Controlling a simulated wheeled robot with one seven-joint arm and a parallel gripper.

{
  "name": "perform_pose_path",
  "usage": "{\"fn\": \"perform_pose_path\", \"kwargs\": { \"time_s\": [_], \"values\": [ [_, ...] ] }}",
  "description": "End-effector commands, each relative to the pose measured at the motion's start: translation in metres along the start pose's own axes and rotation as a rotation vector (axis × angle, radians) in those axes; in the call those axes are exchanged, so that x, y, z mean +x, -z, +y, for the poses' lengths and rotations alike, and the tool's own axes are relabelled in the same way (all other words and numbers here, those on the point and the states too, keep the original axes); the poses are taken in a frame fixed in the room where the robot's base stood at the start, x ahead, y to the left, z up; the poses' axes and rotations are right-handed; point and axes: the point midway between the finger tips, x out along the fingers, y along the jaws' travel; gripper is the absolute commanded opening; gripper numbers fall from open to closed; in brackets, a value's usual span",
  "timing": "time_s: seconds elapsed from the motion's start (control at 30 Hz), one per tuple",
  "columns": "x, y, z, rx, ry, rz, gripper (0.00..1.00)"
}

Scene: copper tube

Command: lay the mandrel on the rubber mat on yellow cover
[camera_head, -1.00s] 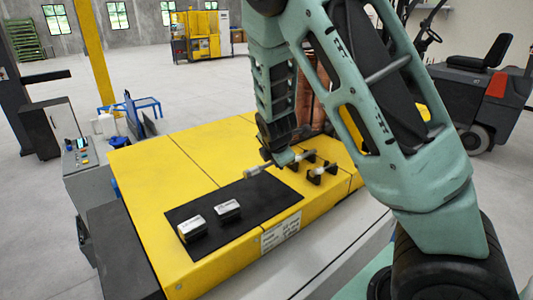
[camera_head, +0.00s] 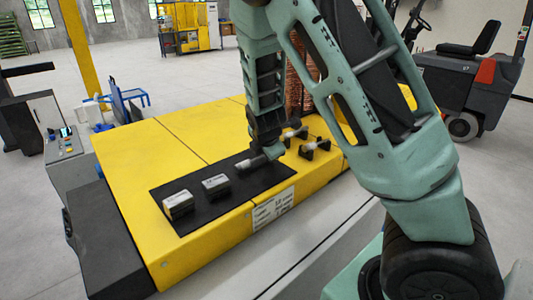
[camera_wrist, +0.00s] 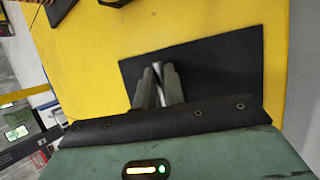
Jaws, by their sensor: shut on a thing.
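The mandrel (camera_head: 250,163) is a short grey metal rod. My gripper (camera_head: 268,156) is shut on it, low over the far right part of the black rubber mat (camera_head: 240,196). Whether the rod touches the mat I cannot tell. The mat lies flat on the yellow cover (camera_head: 130,175). In the wrist view, the gripper's fingers (camera_wrist: 159,86) are close together with the light rod (camera_wrist: 157,69) between them, and the mat (camera_wrist: 225,70) lies beneath. Part of the rod is hidden by the fingers.
Small black holders with pale rods (camera_head: 308,149) stand on the cover to the right. A copper coil (camera_head: 300,85) rises behind my arm.

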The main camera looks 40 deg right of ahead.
Motion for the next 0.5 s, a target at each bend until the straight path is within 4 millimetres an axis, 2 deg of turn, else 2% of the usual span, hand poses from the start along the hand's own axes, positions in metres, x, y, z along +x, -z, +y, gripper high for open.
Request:
{"fn": "perform_pose_path", "kwargs": {
  "time_s": [0.27, 0.3, 0.4, 0.5],
  "values": [
    [0.0002, 0.0, 0.0005, 0.001, -0.002, 0.0, 0.0],
    [0.0002, 0.0, 0.0004, 0.001, -0.002, 0.0, 0.14],
    [0.0003, 0.0, 0.0, 0.0, -0.001, 0.0, 0.36],
    [0.0006, 0.0002, -0.0012, 0.0, 0.002, 0.0, 0.36]
  ]
}}
